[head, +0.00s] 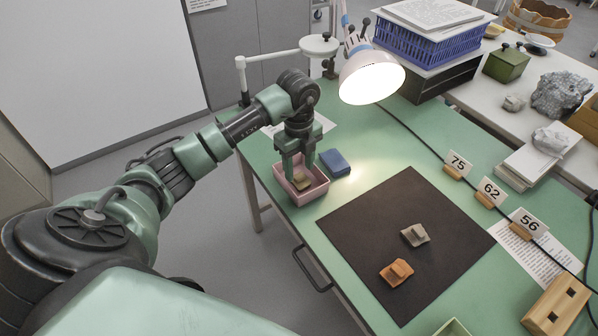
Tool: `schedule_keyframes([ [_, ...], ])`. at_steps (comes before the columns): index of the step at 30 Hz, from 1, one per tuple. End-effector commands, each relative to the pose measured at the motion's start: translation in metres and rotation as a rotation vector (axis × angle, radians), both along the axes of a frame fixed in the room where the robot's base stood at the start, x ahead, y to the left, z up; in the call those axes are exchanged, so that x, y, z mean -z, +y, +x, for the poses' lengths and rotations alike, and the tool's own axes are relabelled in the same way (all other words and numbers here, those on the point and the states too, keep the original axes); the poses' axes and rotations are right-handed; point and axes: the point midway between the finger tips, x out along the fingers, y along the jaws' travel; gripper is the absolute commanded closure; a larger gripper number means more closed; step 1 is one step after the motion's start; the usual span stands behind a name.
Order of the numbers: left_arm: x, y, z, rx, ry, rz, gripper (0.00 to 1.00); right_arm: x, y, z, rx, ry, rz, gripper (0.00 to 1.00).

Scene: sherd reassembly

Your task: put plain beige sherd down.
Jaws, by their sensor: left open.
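My left gripper (299,172) points down into the pink tray (318,190) near the table's left edge, its fingers open. A small olive-tan sherd (304,184), seemingly the plain beige one, lies low in the tray just below the fingertips. The fingers partly hide it, and I cannot tell whether one touches it. A grey-beige sherd (415,240) and an orange sherd (391,280) lie apart on the dark mat (365,225). My right gripper is not in view.
A blue block (335,162) sits close beside the tray. A lit lamp (371,78) hangs above the table behind it. Number cards 75 (459,163), 62 (491,191) and 56 (528,222) stand right of the mat. Much of the mat is bare.

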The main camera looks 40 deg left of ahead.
Motion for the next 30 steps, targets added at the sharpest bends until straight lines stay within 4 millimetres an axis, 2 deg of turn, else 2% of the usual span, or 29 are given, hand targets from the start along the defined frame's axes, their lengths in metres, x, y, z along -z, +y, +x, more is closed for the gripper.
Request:
schedule_keyframes([
  [6,-0.051,0.001,0.001,0.0,-0.006,0.002,0.51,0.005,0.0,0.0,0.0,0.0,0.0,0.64],
  [12,-0.086,0.001,0.0,-0.001,-0.004,0.002,0.51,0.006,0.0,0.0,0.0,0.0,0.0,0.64],
  [18,-0.099,0.001,-0.001,-0.001,0.0,0.001,0.51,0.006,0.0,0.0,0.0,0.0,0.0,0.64],
  [30,-0.1,0.001,-0.001,-0.001,0.0,0.001,0.51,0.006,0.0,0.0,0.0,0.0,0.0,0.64],
])
